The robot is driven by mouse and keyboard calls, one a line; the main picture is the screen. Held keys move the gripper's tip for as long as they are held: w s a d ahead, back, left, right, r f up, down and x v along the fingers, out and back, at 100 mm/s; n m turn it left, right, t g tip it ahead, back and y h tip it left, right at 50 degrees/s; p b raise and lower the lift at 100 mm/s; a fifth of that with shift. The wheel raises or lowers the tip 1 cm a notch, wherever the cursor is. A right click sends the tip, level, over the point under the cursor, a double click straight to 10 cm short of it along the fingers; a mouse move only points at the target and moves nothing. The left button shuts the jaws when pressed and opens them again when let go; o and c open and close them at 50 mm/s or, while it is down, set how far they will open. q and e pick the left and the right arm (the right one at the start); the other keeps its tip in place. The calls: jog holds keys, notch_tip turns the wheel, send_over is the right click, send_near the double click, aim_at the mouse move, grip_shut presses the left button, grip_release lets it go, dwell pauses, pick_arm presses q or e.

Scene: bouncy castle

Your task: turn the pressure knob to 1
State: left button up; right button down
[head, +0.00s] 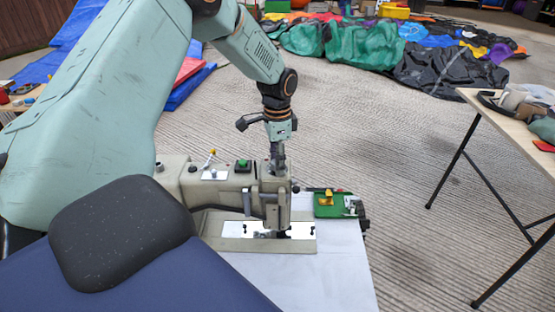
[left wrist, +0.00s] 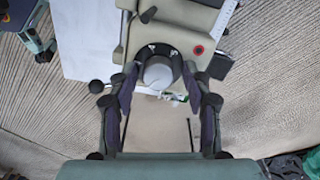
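The grey round pressure knob (left wrist: 158,72) sits on a black dial plate on top of the beige machine in the left wrist view. I cannot read the marks on the dial. The machine (head: 215,180) stands on a pale tabletop in the head view. My left gripper (head: 277,168) points down over the machine's head end and hides the knob there. In the left wrist view my left gripper (left wrist: 160,76) has one finger on each side of the knob, with gaps showing between fingers and knob. My right gripper is in neither view.
A green tray (head: 325,211) with a yellow part lies beside the machine's head. A red button (left wrist: 198,50) sits on the machine near the knob. A wooden table (head: 507,120) with items stands at the right. Coloured fabric heaps (head: 360,48) lie behind; the carpet between is clear.

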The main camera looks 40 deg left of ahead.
pick_arm(q)
jog(key=shift+s+d+r, duration=0.15)
jog(key=shift+s+r, duration=0.1)
jog(key=shift+r, duration=0.05)
jog(key=c, duration=0.3)
jog(key=shift+w+f, duration=0.15)
jog(key=shift+f, duration=0.05)
jog(key=c, duration=0.4)
grip_shut()
jog(key=shift+r+n+p, duration=0.15)
jog(key=shift+n+p, duration=0.25)
jog(key=shift+p, duration=0.4)
jog(key=n+p, duration=0.5)
jog(key=p, duration=0.2)
jog(key=shift+n, duration=0.3)
jog(key=n+p, duration=0.3)
jog(key=shift+n+p, duration=0.8)
jog(key=shift+n, duration=0.4)
